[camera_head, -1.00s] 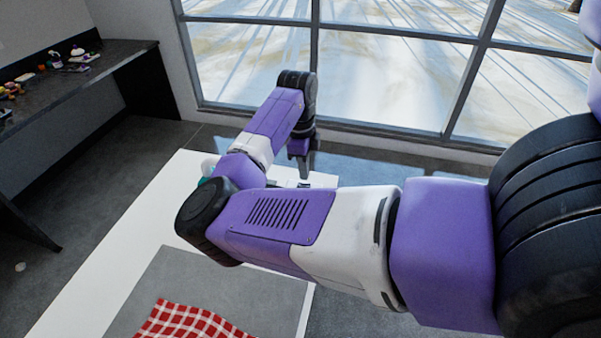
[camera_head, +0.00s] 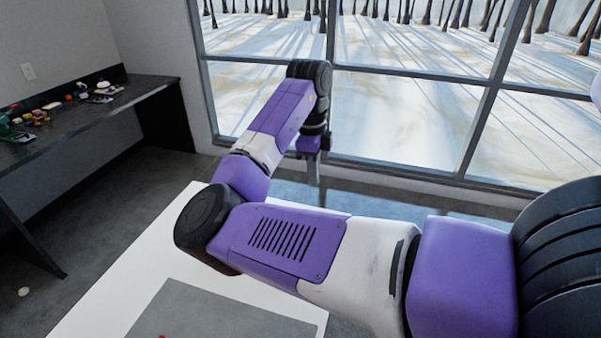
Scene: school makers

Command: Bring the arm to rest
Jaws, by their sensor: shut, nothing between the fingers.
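My gripper (camera_head: 314,178) hangs at the end of my purple, white and black arm, pointing down in front of the window. Its fingers look shut, with nothing seen between them. It is beyond the far edge of the white table (camera_head: 150,262) in the picture. The arm reaches from the right side across the view, bends at a black joint on the left, then runs back to the gripper. It hides part of the table.
A grey mat (camera_head: 215,315) lies on the white table. A dark counter (camera_head: 75,115) with several small objects stands along the left wall. A large window (camera_head: 400,105) fills the back. Grey floor (camera_head: 85,240) is open between counter and table.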

